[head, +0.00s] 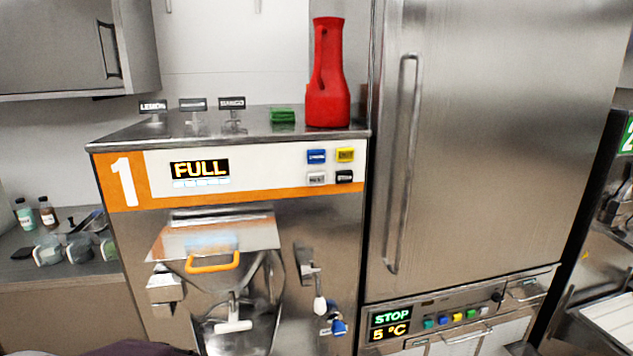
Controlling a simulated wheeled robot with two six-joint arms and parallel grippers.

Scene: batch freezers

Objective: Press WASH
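The batch freezer marked 1 (122,181) stands in the middle left, with a display (200,169) reading FULL. To the right of the display are a blue button (316,156), a yellow button (345,155), a pale grey button (316,178) and a black button (344,177). Their lettering is too small to read surely, so I cannot tell which says WASH. Nothing covers the buttons. Neither of my grippers shows in the head view.
A red jug (328,80) and a green block (282,116) stand on the freezer's top beside small flavour signs (193,104). A hopper lid with an orange handle (213,263) juts out below the panel. A tall steel cabinet (480,140) stands right, its display (391,317) showing STOP.

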